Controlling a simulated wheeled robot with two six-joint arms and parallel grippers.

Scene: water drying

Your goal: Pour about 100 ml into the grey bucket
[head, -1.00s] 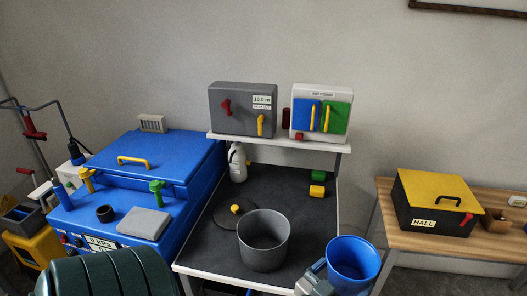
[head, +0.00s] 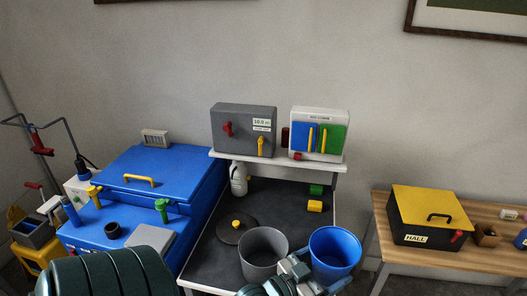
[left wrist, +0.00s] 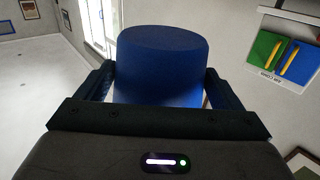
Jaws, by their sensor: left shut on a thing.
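The grey bucket (head: 246,264) stands upright on the dark top of the bench, its inside partly visible. My left gripper (head: 303,272) is shut on the blue bucket (head: 335,268), just right of the grey bucket. The blue bucket looks roughly upright, and I cannot make out a water level in it. In the left wrist view the blue bucket (left wrist: 160,70) sits between the two fingers (left wrist: 160,92). My right gripper does not show.
A dark round lid (head: 236,232) with a yellow knob lies behind the grey bucket. A white bottle (head: 238,182) and green (head: 316,189) and yellow blocks (head: 314,206) stand farther back. A shelf (head: 270,160) carries two boxes. A side table (head: 380,215) is at right.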

